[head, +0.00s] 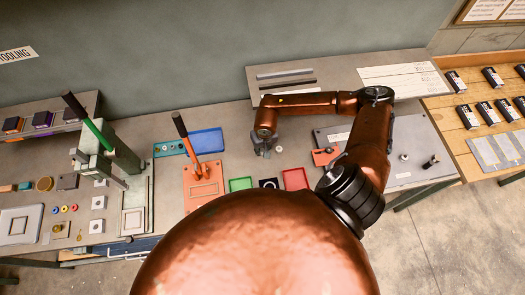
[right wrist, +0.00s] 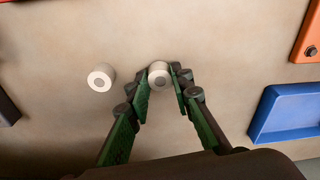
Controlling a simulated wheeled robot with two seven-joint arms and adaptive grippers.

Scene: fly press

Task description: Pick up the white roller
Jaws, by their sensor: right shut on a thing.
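My right gripper (head: 264,152) is low over the middle of the bench in the head view. In the right wrist view its green fingers (right wrist: 161,78) are shut on a white roller (right wrist: 159,73) with a grey round end, gripped at the fingertips. I cannot tell whether this roller touches the bench. A second white roller (right wrist: 101,77) stands apart to the left in the right wrist view. It also shows just right of the gripper in the head view (head: 279,149). My left gripper is not in view.
A blue tray (head: 206,141) and an orange lever press (head: 203,186) stand left of the gripper. Green (head: 241,184) and red (head: 295,179) trays lie nearer. An orange block (head: 325,156) is to the right. A green fly press (head: 110,150) stands further left.

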